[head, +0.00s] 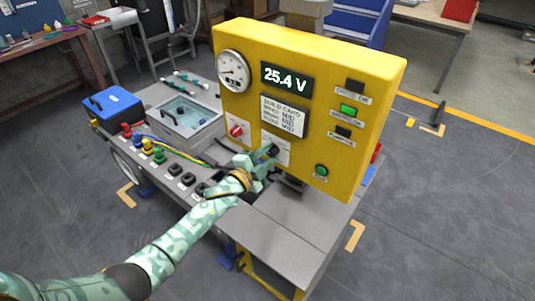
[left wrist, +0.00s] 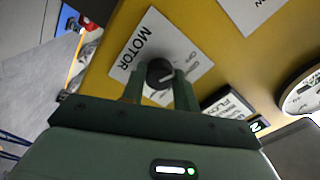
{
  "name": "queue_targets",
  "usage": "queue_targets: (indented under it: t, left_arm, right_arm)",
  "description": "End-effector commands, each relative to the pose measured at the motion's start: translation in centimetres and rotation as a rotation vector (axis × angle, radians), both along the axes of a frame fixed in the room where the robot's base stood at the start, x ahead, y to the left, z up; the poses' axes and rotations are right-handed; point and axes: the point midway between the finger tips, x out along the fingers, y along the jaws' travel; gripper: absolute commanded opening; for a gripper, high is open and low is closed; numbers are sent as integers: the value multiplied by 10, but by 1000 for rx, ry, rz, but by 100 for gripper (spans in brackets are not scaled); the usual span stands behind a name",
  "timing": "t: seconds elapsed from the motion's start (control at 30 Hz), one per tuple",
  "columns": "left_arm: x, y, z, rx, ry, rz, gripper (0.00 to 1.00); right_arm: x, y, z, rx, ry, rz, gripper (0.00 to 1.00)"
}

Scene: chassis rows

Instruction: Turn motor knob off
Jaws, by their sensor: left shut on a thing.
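The black motor knob (left wrist: 158,73) sits on a white plate marked MOTOR (left wrist: 140,45), with small ON and OFF lettering, in the left wrist view. A pale mark shows on the knob's face. My left gripper (left wrist: 160,88) is shut on the knob, one finger on each side. In the head view, my left gripper (head: 266,157) reaches the lower front of the yellow panel (head: 375,85) and partly hides the knob and its plate (head: 282,152). My right gripper is not in view.
The panel carries a round gauge (head: 233,70), a display reading 25.4 V (head: 286,78), a build card (head: 284,115), a red knob (head: 237,131) and a lit green lamp (head: 347,111). A blue box (head: 113,105) and cable sockets stand at left. The bench's front right top (head: 290,225) is clear.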

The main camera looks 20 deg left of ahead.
Motion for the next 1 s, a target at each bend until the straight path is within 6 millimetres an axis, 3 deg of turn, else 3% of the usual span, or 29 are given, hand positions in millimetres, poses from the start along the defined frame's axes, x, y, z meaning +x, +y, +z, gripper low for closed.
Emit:
queue_targets:
  t: [0.5,0.53,0.6,0.87,1.0]
  left_arm:
    - [-1,1,-2,-18,11,1,7]
    - [-1,1,-2,-18,11,1,36]
    - [-1,1,-2,-18,10,2,52]
    - [-1,0,-1,-17,8,0,52]
    - [-10,4,0,-17,8,0,52]
  right_arm:
    - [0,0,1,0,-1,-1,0]
    - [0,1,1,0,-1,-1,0]
    - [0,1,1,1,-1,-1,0]
    - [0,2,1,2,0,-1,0]
    - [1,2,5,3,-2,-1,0]
